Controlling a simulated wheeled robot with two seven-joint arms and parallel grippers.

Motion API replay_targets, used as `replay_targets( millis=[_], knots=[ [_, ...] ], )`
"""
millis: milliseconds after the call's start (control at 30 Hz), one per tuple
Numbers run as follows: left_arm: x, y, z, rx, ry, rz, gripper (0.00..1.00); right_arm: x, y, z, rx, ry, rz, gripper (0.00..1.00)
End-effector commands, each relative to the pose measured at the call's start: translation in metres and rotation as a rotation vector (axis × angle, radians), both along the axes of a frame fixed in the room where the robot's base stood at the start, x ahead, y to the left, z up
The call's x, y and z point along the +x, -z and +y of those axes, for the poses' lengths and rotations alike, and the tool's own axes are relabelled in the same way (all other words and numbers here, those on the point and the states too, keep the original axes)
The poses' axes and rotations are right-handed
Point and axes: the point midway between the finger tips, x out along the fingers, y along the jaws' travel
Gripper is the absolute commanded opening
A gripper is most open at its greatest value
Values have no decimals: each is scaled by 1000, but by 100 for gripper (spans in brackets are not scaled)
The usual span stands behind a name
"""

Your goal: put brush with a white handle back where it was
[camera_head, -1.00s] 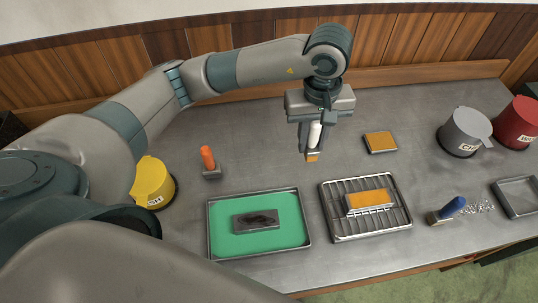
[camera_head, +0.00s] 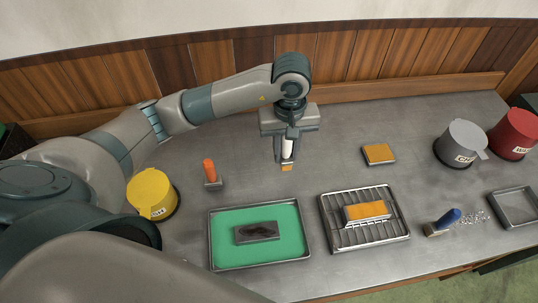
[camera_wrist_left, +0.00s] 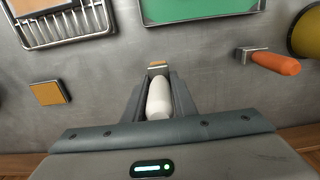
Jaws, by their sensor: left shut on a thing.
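The brush with a white handle (camera_head: 288,149) is upright in my left gripper (camera_head: 286,154), its tan bristle end pointing down. My left gripper is shut on the white handle, behind the gap between the green tray and the wire rack. The left wrist view also shows the white handle (camera_wrist_left: 159,98) between the two fingers. I cannot tell whether the bristles touch the table. My right gripper is not in view.
In front are the green tray (camera_head: 228,256) and a wire rack (camera_head: 372,238). An orange-brown block (camera_head: 379,153) lies to the right. Grey (camera_head: 458,140) and red (camera_head: 512,130) pots stand far right.

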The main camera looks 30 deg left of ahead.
Motion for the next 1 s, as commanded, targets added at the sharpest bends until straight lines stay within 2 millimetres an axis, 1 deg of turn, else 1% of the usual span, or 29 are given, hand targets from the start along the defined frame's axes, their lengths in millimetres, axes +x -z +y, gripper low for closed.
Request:
replay_targets(
  millis=[33,100,200,333,467,767,867,1000],
  knots=[
    [-1,3,9,2,-4,6,2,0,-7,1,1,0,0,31],
    [0,10,23,2,-5,7,2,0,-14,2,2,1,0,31],
    [2,19,37,1,-4,5,2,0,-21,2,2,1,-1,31],
    [3,27,48,0,0,1,2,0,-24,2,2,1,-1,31],
    [4,30,51,0,1,0,2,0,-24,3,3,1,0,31],
    [4,31,50,-1,1,1,2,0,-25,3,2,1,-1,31],
    [4,36,50,0,0,2,2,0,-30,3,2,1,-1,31],
    [3,50,50,-1,0,4,2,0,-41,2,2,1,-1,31]
  ],
)
